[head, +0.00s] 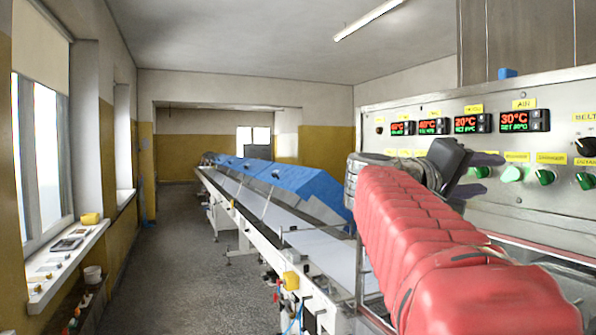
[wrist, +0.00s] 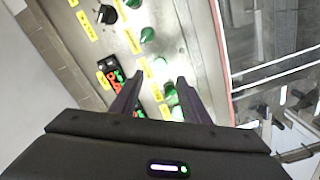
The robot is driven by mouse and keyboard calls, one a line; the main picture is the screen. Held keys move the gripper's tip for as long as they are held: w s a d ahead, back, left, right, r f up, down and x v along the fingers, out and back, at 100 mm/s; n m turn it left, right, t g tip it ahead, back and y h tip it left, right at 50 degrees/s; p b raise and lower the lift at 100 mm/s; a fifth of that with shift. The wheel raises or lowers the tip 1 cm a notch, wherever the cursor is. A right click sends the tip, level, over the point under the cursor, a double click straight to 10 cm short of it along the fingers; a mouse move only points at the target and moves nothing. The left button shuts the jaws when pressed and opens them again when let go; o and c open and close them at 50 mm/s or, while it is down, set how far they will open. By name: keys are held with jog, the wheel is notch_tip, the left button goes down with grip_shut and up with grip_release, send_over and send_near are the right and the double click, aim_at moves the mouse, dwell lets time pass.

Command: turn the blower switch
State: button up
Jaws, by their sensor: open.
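The steel control panel (head: 520,205) on the right carries a row of green rotary switches with small yellow labels above them. I cannot read which label says blower. One switch (head: 512,174) glows pale green, just right of my gripper; a darker green switch (head: 480,172) shows between my fingertips. My gripper (head: 486,174) is open and empty in front of the panel. In the wrist view its two fingers (wrist: 157,82) point at the row, with a green switch (wrist: 170,94) between them. Contact with any switch cannot be told.
Above the row are red-and-green temperature displays (head: 517,121), and a black knob (head: 586,147) sits at the right. A long conveyor (head: 320,248) with blue covers (head: 300,185) runs away left of the panel. The grey floor (head: 180,270) beside it is clear.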

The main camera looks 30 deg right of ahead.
aim_at(504, 174)
jog(key=shift+s+d, duration=0.25)
jog(key=shift+d, duration=1.2)
jog(key=shift+s+d, duration=0.2)
jog(key=shift+d, duration=1.25)
jog(key=shift+c, duration=0.4)
jog(key=c, duration=0.9)
jog(key=shift+a, duration=0.1)
jog(key=shift+c, duration=0.4)
